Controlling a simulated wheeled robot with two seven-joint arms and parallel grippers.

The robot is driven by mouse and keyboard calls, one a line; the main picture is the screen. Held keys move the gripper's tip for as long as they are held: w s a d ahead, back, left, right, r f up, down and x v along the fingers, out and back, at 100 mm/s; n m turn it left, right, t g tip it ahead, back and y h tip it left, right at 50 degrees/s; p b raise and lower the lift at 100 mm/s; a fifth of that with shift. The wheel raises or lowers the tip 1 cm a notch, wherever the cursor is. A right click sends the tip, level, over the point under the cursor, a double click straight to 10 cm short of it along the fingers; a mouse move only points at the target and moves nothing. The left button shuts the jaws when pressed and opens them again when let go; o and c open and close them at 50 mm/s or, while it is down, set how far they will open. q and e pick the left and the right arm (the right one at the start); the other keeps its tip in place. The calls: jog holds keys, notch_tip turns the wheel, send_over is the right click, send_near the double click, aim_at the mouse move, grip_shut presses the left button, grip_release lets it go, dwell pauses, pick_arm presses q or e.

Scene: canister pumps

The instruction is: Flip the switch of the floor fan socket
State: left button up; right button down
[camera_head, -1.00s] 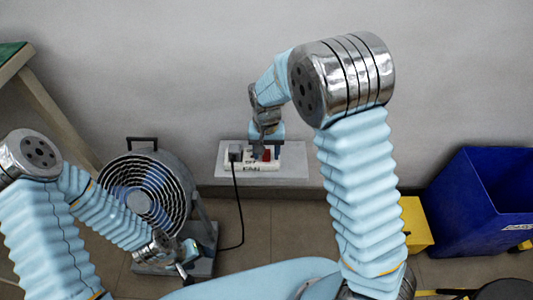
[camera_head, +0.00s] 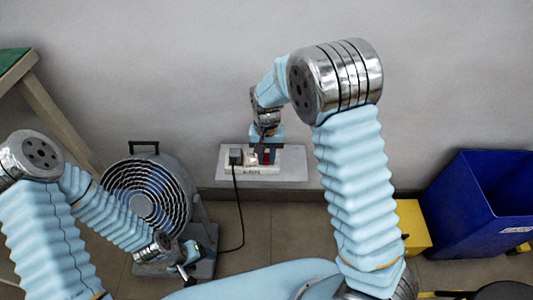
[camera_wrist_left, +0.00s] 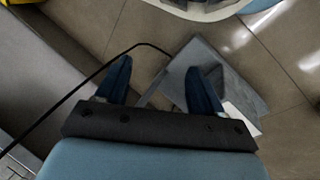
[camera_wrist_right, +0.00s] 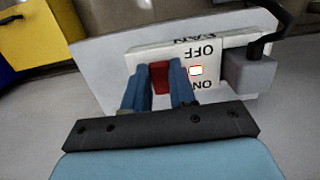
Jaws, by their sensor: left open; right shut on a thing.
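The white fan socket strip (camera_head: 243,169) sits on a grey board against the wall. The right wrist view shows the strip (camera_wrist_right: 143,56) upside down, with FAN, OFF and ON lettering. My right gripper (camera_head: 265,156) is at the strip. In its wrist view the two blue fingers (camera_wrist_right: 158,88) are shut on a red switch piece (camera_wrist_right: 160,78), one on each side. A small white, red-edged patch (camera_wrist_right: 195,71) lies between OFF and ON. My left gripper (camera_head: 186,266) is low beside the fan base; its fingers (camera_wrist_left: 160,86) are apart and empty.
A grey plug (camera_wrist_right: 250,71) with a black cord is in the strip; the cord (camera_head: 240,215) runs down toward the floor fan (camera_head: 147,193). A yellow box (camera_head: 412,228) and blue bin (camera_head: 459,207) stand at right. A table edge (camera_head: 50,105) is at upper left.

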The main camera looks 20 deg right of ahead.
aim_at(267, 154)
jog(key=shift+w+g, duration=0.1)
jog(key=shift+g, duration=0.3)
jog(key=c, duration=0.9)
grip_release()
jog(key=shift+r, duration=0.1)
jog(key=r, duration=0.4)
jog(key=w+r+p, duration=0.1)
jog(key=r, duration=0.4)
jog(key=w+r, duration=0.1)
jog(key=r, duration=0.3)
jog(key=shift+w+d+r, duration=0.1)
jog(key=shift+d+r, duration=0.2)
